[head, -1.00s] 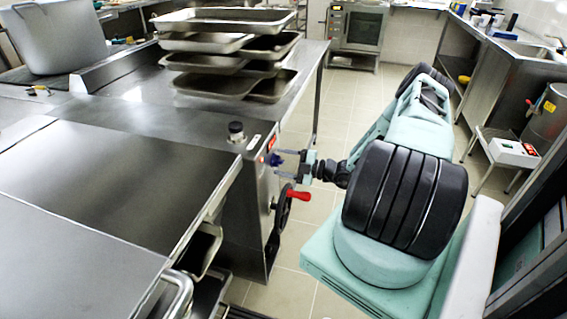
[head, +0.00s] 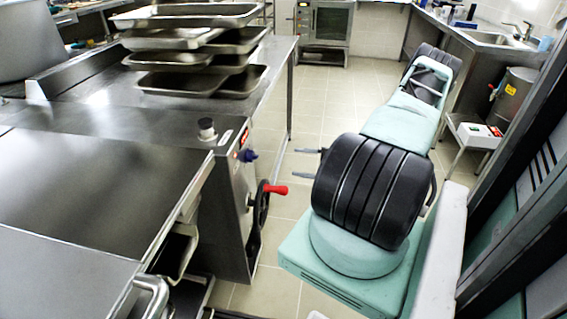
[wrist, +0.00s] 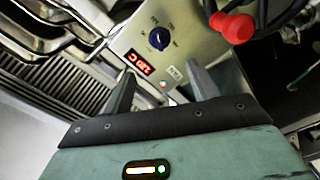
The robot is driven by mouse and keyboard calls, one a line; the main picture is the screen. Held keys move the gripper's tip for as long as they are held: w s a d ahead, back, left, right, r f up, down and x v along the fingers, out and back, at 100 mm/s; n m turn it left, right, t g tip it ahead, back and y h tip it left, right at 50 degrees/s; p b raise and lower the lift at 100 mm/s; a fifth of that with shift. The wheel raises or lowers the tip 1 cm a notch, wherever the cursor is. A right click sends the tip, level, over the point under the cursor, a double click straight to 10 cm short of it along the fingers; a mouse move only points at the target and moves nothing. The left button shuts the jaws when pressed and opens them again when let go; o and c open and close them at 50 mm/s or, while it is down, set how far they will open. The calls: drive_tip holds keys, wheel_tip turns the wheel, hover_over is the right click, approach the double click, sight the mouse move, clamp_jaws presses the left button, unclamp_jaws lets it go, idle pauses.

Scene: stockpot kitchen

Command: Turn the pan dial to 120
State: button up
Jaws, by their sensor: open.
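The pan dial (head: 247,156) is a small blue knob on the steel front panel of the cooking unit. It also shows in the wrist view (wrist: 158,39), with printed marks around it. A red lit display (wrist: 138,62) beside it appears to read 120 C. My gripper (head: 304,163) is open and empty, to the right of the dial and apart from it. In the wrist view my two fingers (wrist: 160,74) point toward the panel, with the dial beyond their tips.
A handwheel with a red handle (head: 275,189) sits on the same panel below the dial. Stacked steel trays (head: 190,55) rest on the counter behind. Tiled floor (head: 345,100) is open behind my arm.

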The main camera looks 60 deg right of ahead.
drive_tip(key=shift+v, duration=1.45)
drive_tip(key=w+a+r+m+g+h, duration=0.2)
drive_tip(key=a+r+m+g, duration=0.4)
drive_tip(key=a, duration=0.5)
drive_tip(key=w+a+r+m+g+h, duration=0.25)
drive_tip(key=a+r+m, duration=0.25)
drive_tip(key=a+r, duration=0.45)
drive_tip(key=w+a+r+m+g+h, duration=0.2)
drive_tip(key=a+r+m+g, duration=0.35)
drive_tip(key=a, duration=0.65)
drive_tip(key=s+a+r+n+g+p, duration=0.1)
drive_tip(key=s+a+n, duration=0.3)
drive_tip(key=a, duration=0.5)
drive_tip(key=s+a+r+n+g, duration=0.1)
drive_tip(key=s+a+r+n, duration=0.2)
drive_tip(key=s+a, duration=0.6)
drive_tip(key=shift+a+n+g+p, duration=0.2)
drive_tip(key=shift+n+g+p, duration=0.1)
drive_tip(key=shift+n+p, duration=0.05)
